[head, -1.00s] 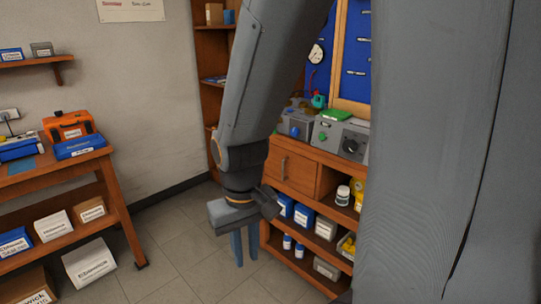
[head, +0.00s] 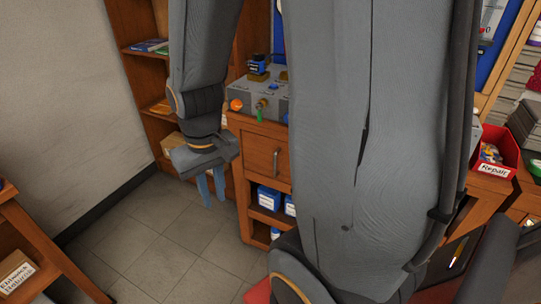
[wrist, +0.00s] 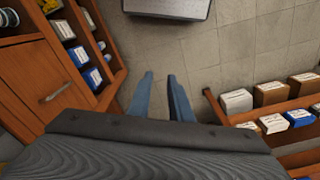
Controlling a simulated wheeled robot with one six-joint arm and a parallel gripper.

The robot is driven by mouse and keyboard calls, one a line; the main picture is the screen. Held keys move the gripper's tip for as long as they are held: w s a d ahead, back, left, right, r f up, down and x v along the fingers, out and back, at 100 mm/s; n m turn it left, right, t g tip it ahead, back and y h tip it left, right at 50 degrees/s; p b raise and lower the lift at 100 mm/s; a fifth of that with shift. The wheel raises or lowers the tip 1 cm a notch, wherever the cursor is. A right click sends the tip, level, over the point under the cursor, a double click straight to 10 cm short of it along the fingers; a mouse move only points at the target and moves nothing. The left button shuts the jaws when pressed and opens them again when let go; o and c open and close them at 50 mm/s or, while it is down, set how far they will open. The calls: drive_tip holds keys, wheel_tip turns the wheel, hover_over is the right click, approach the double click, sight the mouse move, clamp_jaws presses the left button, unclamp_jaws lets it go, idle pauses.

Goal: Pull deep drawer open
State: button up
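A wooden drawer or door front (head: 262,150) with an upright metal handle (head: 276,163) is set in the bench right of my gripper in the head view. It is closed. My arm hides the bench beyond it. In the wrist view a wooden front (wrist: 35,75) with a metal handle (wrist: 55,93) shows at the left. I cannot tell whether either is the deep drawer. My gripper (head: 212,190) points down over the floor, left of and apart from the bench. Its blue fingers (wrist: 159,98) stand apart with nothing between them.
Boxes sit on the open shelf (head: 262,221) below the front. A grey unit (head: 262,98) stands on the benchtop. A red bin (head: 497,158) is at the right. Another shelf (wrist: 265,112) with boxes is right in the wrist view. Tiled floor (head: 150,245) lies clear.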

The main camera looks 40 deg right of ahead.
drive_tip(key=w+d+m+p, duration=0.2)
drive_tip(key=w+d, duration=0.3)
drive_tip(key=d, duration=0.1)
drive_tip(key=m+t+h+p, duration=0.2)
drive_tip(key=m+t+p, duration=0.15)
drive_tip(key=p, duration=0.35)
hover_over(275, 160)
drive_tip(key=s+a, duration=0.1)
drive_tip(key=s, duration=0.1)
wheel_tip(275, 160, down, 9)
drive_tip(key=shift+m+g, duration=0.25)
drive_tip(key=shift+m, duration=0.1)
drive_tip(key=shift+p+x, duration=0.7)
drive_tip(key=shift+x, duration=3.1)
clamp_jaws()
